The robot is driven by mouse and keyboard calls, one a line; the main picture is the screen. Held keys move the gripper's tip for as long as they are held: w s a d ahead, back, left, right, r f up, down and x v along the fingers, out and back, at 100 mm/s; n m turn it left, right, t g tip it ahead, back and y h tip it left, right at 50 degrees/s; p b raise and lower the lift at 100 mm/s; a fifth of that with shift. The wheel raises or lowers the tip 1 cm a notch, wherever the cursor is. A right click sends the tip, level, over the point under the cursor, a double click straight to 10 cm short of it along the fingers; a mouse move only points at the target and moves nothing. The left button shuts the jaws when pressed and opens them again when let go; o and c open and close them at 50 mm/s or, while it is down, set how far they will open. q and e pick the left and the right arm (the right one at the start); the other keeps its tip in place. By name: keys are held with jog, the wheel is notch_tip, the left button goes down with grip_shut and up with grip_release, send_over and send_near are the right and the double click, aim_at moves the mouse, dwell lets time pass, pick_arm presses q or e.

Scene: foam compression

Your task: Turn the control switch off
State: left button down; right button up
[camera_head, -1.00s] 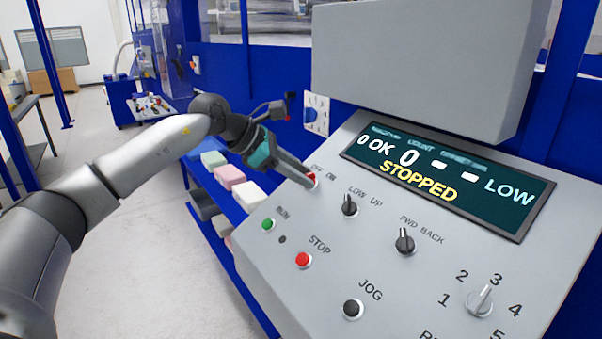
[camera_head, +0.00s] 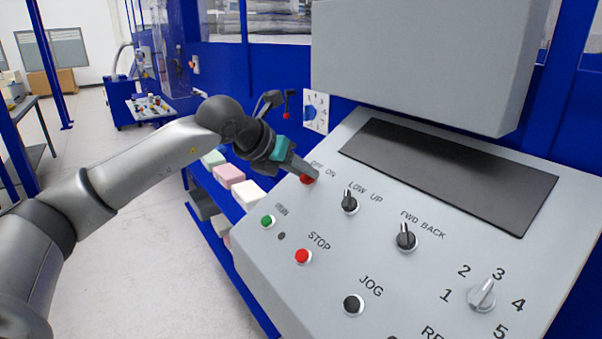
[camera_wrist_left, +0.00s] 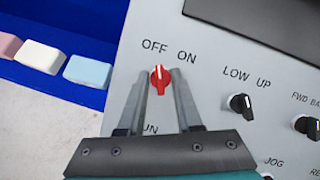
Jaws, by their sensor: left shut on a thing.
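The control switch is a red knob (camera_head: 307,179) below the OFF ON label at the panel's upper left. In the left wrist view the red knob (camera_wrist_left: 160,79) sits between my left fingertips, with its white pointer line near upright, slightly toward OFF. My left gripper (camera_head: 312,174) is shut on the knob, and in the wrist view its two fingers (camera_wrist_left: 162,90) stand on either side of it. The display (camera_head: 448,175) on the panel is dark and blank. My right gripper is not in view.
The grey panel (camera_head: 330,285) also carries a LOW UP knob (camera_head: 349,204), a FWD BACK knob (camera_head: 405,238), a green RUN button (camera_head: 267,221), a red STOP button (camera_head: 302,256), a JOG button (camera_head: 353,304) and a numbered dial (camera_head: 482,294). Foam blocks (camera_head: 229,175) lie on a blue shelf at left.

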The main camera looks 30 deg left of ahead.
pick_arm(q)
jog(key=shift+n+y+b, duration=0.35)
jog(key=shift+n+y, duration=0.25)
jog(key=shift+n, duration=1.2)
jog(key=c, duration=0.9)
grip_release()
jog(key=b+v, duration=0.1)
jog(key=v, duration=1.4)
jog(key=shift+d+r, duration=0.15)
jog(key=shift+r, duration=0.05)
